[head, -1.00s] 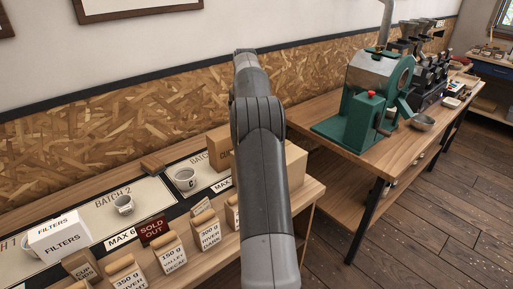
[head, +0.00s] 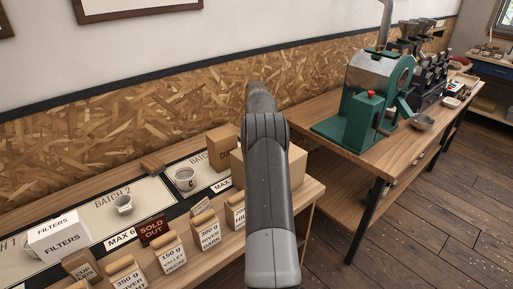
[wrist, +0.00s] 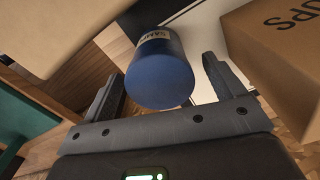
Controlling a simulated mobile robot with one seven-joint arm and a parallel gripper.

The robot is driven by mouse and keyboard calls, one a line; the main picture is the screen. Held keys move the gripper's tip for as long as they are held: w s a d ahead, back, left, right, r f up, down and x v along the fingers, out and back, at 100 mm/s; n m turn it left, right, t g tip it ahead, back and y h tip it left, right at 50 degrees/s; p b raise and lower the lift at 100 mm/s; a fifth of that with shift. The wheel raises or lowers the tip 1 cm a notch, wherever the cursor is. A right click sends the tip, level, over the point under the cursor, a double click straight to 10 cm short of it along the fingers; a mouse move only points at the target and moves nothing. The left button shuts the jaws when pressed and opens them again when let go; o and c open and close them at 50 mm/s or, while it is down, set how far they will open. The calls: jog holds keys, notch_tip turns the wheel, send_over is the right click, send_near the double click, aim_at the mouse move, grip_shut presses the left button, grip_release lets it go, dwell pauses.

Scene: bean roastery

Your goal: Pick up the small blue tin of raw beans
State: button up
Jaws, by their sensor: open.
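The small blue tin (wrist: 160,75) shows in the wrist view, with a pale label whose letters are partly readable. My gripper (wrist: 164,66) is open, with one finger on each side of the tin. Gaps show between the tin and both fingers, so it is not gripped. In the head view my arm hides both the tin and the gripper.
A brown cardboard box (wrist: 280,45) stands close to the right finger in the wrist view. In the head view, a cardboard box (head: 222,150), a larger box (head: 292,168) and paper bags (head: 208,232) crowd the shelf around my arm. A green roaster (head: 365,110) stands on the right bench.

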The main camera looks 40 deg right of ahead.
jog(key=shift+f, duration=1.25)
jog(key=shift+c, duration=0.6)
jog(key=c, duration=1)
